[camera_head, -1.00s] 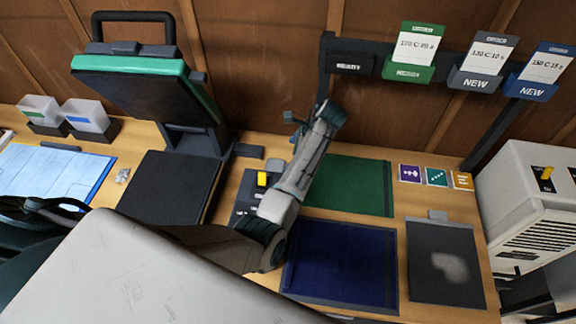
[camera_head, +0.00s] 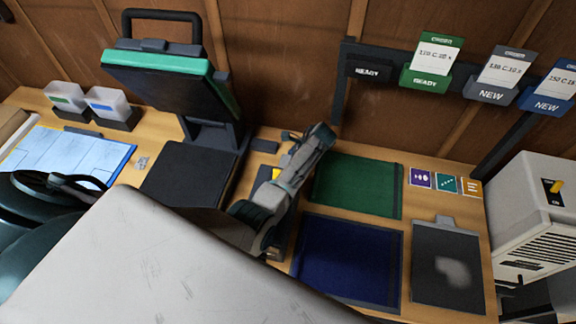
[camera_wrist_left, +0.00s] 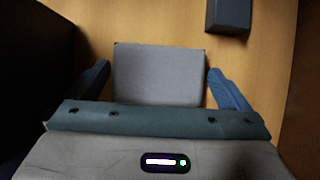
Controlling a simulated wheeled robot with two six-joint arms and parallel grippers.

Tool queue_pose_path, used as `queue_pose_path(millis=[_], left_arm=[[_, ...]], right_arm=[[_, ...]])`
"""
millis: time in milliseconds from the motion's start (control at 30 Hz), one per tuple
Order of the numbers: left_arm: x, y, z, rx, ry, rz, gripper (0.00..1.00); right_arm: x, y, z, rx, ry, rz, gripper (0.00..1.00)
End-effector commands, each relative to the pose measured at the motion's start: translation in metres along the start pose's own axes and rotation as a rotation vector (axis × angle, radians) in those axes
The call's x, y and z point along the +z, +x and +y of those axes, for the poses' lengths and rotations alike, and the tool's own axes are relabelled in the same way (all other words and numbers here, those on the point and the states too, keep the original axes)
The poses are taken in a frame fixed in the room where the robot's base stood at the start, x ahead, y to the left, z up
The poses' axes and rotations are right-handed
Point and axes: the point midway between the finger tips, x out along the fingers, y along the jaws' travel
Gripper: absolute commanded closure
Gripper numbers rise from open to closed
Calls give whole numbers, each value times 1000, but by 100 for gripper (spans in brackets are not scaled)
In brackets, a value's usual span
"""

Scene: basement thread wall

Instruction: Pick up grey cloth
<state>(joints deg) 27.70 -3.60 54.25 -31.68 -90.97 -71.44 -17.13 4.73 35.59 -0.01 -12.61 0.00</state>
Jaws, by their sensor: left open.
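No piece is plainly a grey cloth in the head view. The nearest match is a dark grey panel (camera_head: 432,290) with a paler blotch and a tab at its top, flat at the right of the bench. My left gripper (camera_head: 307,137) is over the back middle of the bench, left of that panel and apart from it; its jaws are hard to see there. In the left wrist view its fingers (camera_wrist_left: 158,88) are open, one each side of a flat grey rectangle (camera_wrist_left: 158,72). I cannot tell whether this is cloth. My right gripper is not in view.
A green panel (camera_head: 355,186) and a dark blue panel (camera_head: 348,262) lie right of my arm. A press (camera_head: 160,85) with a raised lid stands at left. A white machine (camera_head: 530,215) stands at right. A dark block (camera_wrist_left: 229,14) shows in the wrist view.

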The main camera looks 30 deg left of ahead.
Motion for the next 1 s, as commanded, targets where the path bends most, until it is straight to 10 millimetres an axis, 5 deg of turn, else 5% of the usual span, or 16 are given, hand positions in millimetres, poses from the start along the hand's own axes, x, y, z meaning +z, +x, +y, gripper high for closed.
queue_pose_path(millis=[100, 267, 667, 1000], left_arm=[[0, 0, 0, 0, 0, 0, 4], [0, 0, 0, 0, 0, 0, 32], [2, -6, -1, -1, 0, 0, 32], [23, -42, 0, -3, -1, 1, 32]], right_arm=[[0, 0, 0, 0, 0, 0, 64], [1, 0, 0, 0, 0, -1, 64], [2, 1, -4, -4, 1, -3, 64], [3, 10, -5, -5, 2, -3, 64]])
